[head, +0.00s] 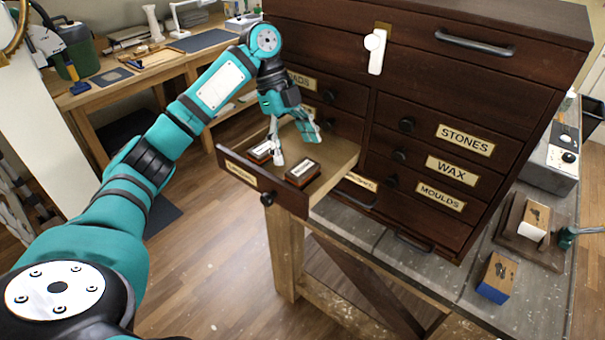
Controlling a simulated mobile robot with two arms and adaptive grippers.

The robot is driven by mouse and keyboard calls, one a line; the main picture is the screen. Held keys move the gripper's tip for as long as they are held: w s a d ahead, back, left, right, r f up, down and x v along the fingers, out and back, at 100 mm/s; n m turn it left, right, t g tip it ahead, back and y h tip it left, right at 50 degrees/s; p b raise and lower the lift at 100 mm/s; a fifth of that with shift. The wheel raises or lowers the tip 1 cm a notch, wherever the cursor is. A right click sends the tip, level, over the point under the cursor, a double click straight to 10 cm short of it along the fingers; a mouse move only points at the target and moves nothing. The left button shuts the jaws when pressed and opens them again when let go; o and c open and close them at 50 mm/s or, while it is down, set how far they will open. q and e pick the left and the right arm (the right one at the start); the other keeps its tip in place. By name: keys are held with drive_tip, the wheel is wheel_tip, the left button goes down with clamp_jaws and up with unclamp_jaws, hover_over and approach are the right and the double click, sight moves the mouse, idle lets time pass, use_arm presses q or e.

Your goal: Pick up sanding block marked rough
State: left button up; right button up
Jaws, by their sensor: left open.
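An open drawer (239,182) of the dark wooden cabinet holds two small dark blocks with pale labels. The label writing is too small to read, so I cannot tell which is marked rough. My left gripper (296,148) is open and points down into the drawer. One pale fingertip is beside the left block, and the other is above the space behind the right block. I cannot tell whether it touches either. My right gripper is not in view.
The cabinet (410,60) has drawers labelled stones, wax and moulds. A grey worktop (440,268) at right carries a blue-based wooden block (496,278) and a wooden stand (530,232). A cluttered bench (150,62) stands at back left. The floor in front of the drawer is clear.

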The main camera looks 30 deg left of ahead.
sight(303, 168)
use_arm(q)
drive_tip(key=shift+s+d+f, duration=0.25)
drive_tip(key=shift+s+d, duration=0.05)
drive_tip(key=shift+d, duration=0.05)
drive_tip(key=shift+p+x, duration=0.85)
drive_tip(key=shift+x, duration=1.45)
drive_tip(key=shift+d+f, duration=0.1)
drive_tip(key=shift+f, duration=0.1)
drive_tip(key=c, duration=0.9)
drive_tip(key=shift+c, duration=0.2)
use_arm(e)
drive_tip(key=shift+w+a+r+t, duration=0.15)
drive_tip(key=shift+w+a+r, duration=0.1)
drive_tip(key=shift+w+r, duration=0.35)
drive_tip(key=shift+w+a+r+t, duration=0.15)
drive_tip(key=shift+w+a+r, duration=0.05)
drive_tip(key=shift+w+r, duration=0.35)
